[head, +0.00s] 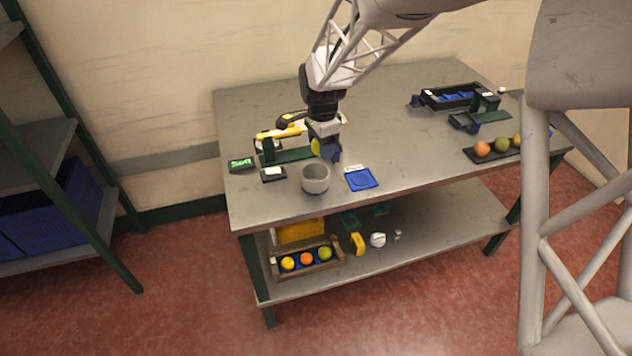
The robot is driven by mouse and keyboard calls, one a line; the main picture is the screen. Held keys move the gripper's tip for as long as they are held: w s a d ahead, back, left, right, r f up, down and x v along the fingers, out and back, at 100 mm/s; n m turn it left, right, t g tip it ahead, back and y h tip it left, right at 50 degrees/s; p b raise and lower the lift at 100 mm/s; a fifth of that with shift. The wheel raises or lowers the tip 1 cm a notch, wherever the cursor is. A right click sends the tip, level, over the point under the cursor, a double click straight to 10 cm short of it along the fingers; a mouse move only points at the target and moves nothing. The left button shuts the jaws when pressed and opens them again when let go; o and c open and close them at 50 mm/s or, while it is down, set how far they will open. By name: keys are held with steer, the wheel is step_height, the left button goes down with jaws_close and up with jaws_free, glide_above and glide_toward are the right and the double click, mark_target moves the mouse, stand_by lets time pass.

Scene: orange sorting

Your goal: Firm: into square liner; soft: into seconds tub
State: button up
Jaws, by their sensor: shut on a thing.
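My gripper (328,150) is shut on a yellow-green fruit (316,147), held above the table behind the grey round tub (316,186). A flat blue square (361,179) with a white label lies just right of the tub. A black tray (425,99) with blue inside stands at the back right; I cannot tell which blue piece is the square liner. A dark tray (474,154) at the right holds an orange fruit (482,149) and green ones.
A small green-lit display (241,163) and a yellow-and-black device (283,131) stand left of my gripper. A dark green stand (467,122) is at the right. The middle of the table (410,145) is clear. A wooden crate (310,268) of fruit sits on the lower shelf.

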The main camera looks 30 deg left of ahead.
steer(key=shift+f, duration=2.2)
steer(key=o, duration=1.1)
steer(key=shift+r, duration=0.1)
steer(key=shift+r, duration=3.8)
steer(key=shift+d, duration=0.1)
